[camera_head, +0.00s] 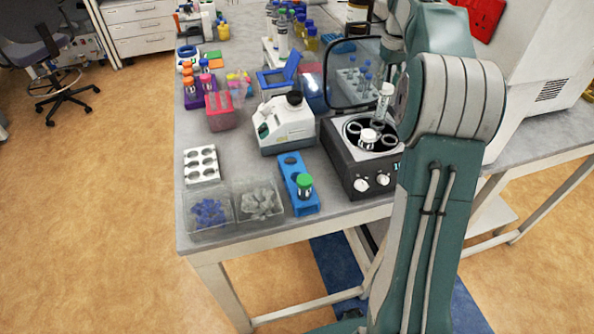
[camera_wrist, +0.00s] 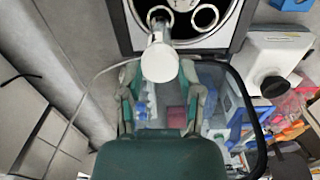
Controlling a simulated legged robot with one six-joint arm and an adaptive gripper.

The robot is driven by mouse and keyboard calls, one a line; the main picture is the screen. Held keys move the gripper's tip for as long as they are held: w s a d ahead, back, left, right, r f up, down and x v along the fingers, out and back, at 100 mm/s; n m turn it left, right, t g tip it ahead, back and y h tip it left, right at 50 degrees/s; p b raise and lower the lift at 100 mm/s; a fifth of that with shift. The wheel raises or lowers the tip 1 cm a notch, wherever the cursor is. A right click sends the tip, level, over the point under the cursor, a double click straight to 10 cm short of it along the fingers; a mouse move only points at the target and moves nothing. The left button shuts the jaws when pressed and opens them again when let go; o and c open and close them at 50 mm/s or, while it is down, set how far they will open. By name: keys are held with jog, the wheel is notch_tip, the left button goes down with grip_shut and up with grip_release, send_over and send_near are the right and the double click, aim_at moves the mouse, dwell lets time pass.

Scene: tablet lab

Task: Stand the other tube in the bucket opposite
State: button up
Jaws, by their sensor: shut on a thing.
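My gripper (camera_wrist: 160,74) is shut on a clear tube with a white cap (camera_wrist: 160,62), seen nearly end-on in the wrist view. In the head view this tube (camera_head: 384,103) is upright above the back right of the centrifuge's rotor; my arm hides the gripper. The centrifuge (camera_head: 342,160) has its lid (camera_head: 352,72) open. A second white-capped tube (camera_head: 368,137) stands in the rotor's near bucket. The left bucket (camera_head: 353,128) and right bucket (camera_head: 389,140) look empty. The held tube covers the far bucket area, and I cannot tell whether its lower end is inside.
Bins of blue (camera_head: 208,212) and clear caps are at the bench's front left. The raised lid stands close behind the held tube.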

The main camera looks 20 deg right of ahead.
aim_at(382, 107)
jog(key=shift+f, duration=0.25)
jog(key=shift+f, duration=0.25)
jog(key=shift+f, duration=3.3)
dwell(0.6)
jog(key=o, duration=1.1)
jog(key=shift+c, duration=0.2)
